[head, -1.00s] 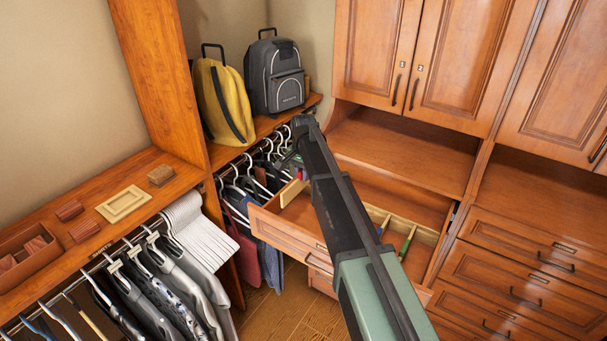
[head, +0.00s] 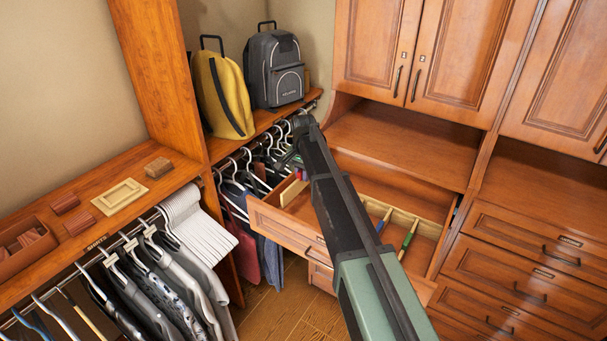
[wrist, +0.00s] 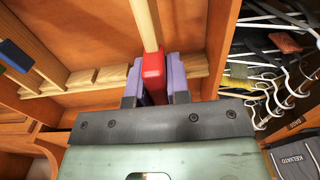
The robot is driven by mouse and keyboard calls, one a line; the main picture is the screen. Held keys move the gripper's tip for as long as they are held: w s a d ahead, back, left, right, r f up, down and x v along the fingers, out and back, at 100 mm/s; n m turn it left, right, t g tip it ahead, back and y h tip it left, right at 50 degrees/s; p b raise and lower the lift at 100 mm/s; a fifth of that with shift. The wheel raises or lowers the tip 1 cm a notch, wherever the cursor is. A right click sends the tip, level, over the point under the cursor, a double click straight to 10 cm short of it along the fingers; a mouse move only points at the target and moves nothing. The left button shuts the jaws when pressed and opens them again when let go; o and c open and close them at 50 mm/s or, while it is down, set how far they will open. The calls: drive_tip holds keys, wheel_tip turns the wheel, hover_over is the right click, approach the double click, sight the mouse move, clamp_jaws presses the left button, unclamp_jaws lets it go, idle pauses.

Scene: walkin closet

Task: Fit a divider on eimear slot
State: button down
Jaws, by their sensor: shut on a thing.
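My gripper (wrist: 153,88) is shut on the red end of a pale wooden divider (wrist: 144,22), its purple pads on either side. The divider points away from the gripper, over the open drawer (head: 290,232). In the head view my gripper (head: 293,165) is at the drawer's left part, mostly hidden by my arm, and the divider (head: 293,192) shows below it. A pale notched rail (wrist: 112,76) runs along the drawer in the wrist view. I cannot tell whether the divider touches it. No slot name is readable.
Dividers with a blue end (head: 384,220) and a green end (head: 407,242) stand in the drawer's right part. Hanging clothes (head: 238,190) crowd the drawer's left side. A grey backpack (head: 276,75) and a yellow bag (head: 222,100) stand on the shelf above.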

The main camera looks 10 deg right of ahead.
sight(303, 188)
drive_tip(key=shift+f+b, duration=1.9)
drive_tip(key=shift+f, duration=0.1)
drive_tip(key=shift+f+b, duration=1.05)
drive_tip(key=shift+b, duration=0.1)
drive_tip(key=shift+f+b, duration=1.15)
drive_tip(key=shift+f+b, duration=1)
